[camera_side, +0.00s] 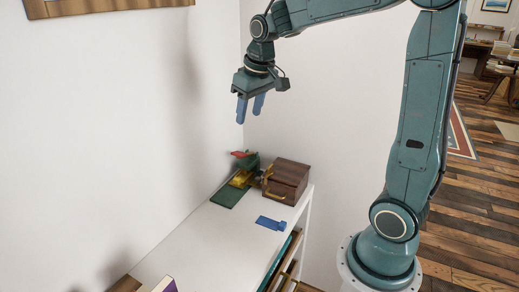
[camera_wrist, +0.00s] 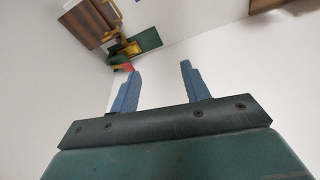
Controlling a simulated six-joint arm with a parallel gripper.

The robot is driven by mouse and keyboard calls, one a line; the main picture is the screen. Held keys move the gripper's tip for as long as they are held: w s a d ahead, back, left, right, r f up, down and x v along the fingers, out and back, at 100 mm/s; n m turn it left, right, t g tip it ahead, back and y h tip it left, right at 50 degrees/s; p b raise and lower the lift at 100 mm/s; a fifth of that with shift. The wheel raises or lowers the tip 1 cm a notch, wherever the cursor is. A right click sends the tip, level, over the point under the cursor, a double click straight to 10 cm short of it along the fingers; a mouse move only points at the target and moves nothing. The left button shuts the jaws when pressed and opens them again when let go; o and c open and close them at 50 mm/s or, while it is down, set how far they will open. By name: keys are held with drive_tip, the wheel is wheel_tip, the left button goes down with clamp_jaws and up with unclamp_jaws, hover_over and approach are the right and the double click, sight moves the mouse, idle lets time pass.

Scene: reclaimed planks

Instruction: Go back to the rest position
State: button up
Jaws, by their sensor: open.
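My gripper (camera_side: 250,106) hangs in the air above the far end of the white shelf top (camera_side: 185,238), with its blue fingers pointing down. In the wrist view my gripper (camera_wrist: 158,72) shows its two blue fingers apart with nothing between them. It touches nothing.
On the shelf top stand a brown wooden box (camera_side: 288,179) and a green and yellow device (camera_side: 243,176) with a red part. A flat blue piece (camera_side: 271,223) lies in front of the box. White walls stand behind and to the left. The air around my gripper is clear.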

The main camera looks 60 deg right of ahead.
drive_tip(key=s+a+n+t, duration=0.1)
drive_tip(key=s+a, duration=0.4)
drive_tip(key=s, duration=0.4)
drive_tip(key=s+a+n+t, duration=0.1)
drive_tip(key=s+a, duration=0.5)
drive_tip(key=s, duration=0.4)
drive_tip(key=shift+s+t+y, duration=0.25)
drive_tip(key=shift+t+y, duration=0.15)
